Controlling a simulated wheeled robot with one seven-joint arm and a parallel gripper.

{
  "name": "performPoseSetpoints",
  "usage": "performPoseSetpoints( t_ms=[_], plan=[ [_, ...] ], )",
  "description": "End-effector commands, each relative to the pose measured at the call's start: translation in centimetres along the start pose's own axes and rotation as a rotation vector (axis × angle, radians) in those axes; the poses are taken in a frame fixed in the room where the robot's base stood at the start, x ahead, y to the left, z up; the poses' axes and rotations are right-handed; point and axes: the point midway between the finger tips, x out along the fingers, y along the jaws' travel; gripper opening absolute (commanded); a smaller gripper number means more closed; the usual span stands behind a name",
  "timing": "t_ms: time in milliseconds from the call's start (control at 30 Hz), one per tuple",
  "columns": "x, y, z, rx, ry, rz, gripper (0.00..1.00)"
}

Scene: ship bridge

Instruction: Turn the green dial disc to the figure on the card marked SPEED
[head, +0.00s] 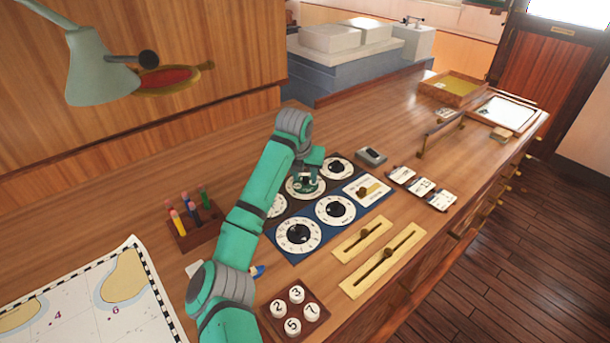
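A panel on the wooden counter carries several round white dials with dark centres. My gripper (306,179) points down at the dial in the middle of the back row (295,193), and hides much of it. A green tint shows at that dial's centre, but I cannot tell whether it is the disc or my gripper. Whether my fingers are open or shut, or touch the disc, cannot be made out. Three small white cards, a left one (401,175), a middle one (421,187) and a right one (442,200), stand right of the panel; their words are too small to read.
Brass sliders (386,263) lie in front of the panel. A block of numbered knobs (295,312) is near the front edge. A rack of coloured pegs (194,219) and a chart (90,300) are left. A grey box (371,156) stands behind the cards.

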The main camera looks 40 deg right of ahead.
Motion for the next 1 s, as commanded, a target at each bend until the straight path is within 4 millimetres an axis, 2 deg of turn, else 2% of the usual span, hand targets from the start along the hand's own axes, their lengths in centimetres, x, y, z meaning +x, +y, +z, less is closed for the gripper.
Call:
performPoseSetpoints(
  t_ms=[33, 167, 733, 1000],
  plan=[
    [-0.02, 0.02, 0.00, 0.000, 0.000, 0.000, 0.30],
    [-0.02, 0.01, 0.02, 0.000, 0.000, 0.000, 0.00],
    [-0.08, 0.13, -0.06, 0.025, 0.003, -0.009, 0.00],
    [-0.06, 0.21, -0.04, 0.150, 0.006, -0.060, 0.00]
  ],
)
